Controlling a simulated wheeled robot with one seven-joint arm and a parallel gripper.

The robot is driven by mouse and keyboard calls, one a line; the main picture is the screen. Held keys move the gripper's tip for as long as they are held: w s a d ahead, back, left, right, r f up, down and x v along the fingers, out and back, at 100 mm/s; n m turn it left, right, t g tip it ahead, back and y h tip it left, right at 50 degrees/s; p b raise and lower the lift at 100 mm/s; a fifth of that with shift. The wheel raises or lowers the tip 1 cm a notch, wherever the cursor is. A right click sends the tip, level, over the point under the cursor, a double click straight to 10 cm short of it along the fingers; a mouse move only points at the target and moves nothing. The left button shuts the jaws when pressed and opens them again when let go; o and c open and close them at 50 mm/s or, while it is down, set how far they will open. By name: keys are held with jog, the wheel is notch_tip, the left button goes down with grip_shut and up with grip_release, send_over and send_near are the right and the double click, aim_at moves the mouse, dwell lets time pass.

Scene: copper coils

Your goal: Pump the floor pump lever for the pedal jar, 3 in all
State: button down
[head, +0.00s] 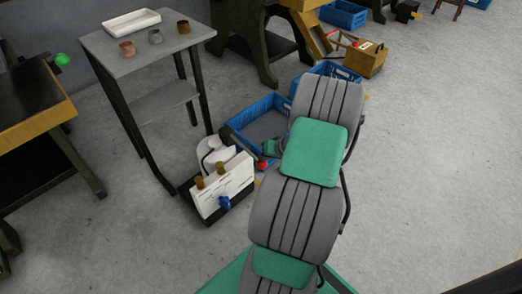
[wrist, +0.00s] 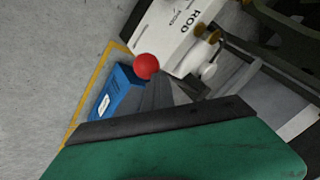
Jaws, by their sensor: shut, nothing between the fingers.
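The knob also shows in the head view (head: 262,165), just below my gripper (head: 270,148). My gripper is shut and empty; I cannot tell whether it touches the knob. No jar is clearly marked as the pedal jar. My arm hides much of the pump in the head view.
A white machine (head: 222,188) with brown caps and a blue knob stands left of my gripper. A blue crate (head: 236,122) lies behind it. A grey table (head: 150,62) holds a white tray (head: 131,22) and small pots.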

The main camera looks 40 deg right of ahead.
jog(key=shift+w+r+p, duration=0.2)
jog(key=shift+r+p, duration=0.6)
jog(key=shift+r, duration=0.3)
jog(key=shift+w+r+p, duration=0.15)
jog(key=shift+r+p, duration=0.65)
jog(key=shift+r, duration=0.3)
jog(key=shift+w+r+p, duration=0.2)
jog(key=shift+r+p, duration=0.6)
jog(key=shift+r, duration=0.3)
jog(key=shift+r, duration=0.1)
jog(key=shift+w+r+p, duration=0.2)
jog(key=shift+r+p, duration=0.75)
jog(key=shift+r, duration=0.25)
jog(key=shift+w+r+p, duration=0.15)
jog(key=shift+r+p, duration=0.8)
jog(key=shift+r, duration=0.25)
jog(key=r+m+p, duration=0.1)
jog(key=m+p, duration=0.1)
jog(key=m, duration=0.3)
jog(key=r+m+p, duration=0.1)
jog(key=m+p, duration=0.2)
jog(key=m, duration=0.3)
jog(key=r+m+y+p, duration=0.1)
jog(key=m+p, duration=0.1)
jog(key=m, duration=0.4)
jog(key=shift+w+r, duration=0.3)
jog(key=shift+r, duration=0.1)
jog(key=shift+f, duration=0.15)
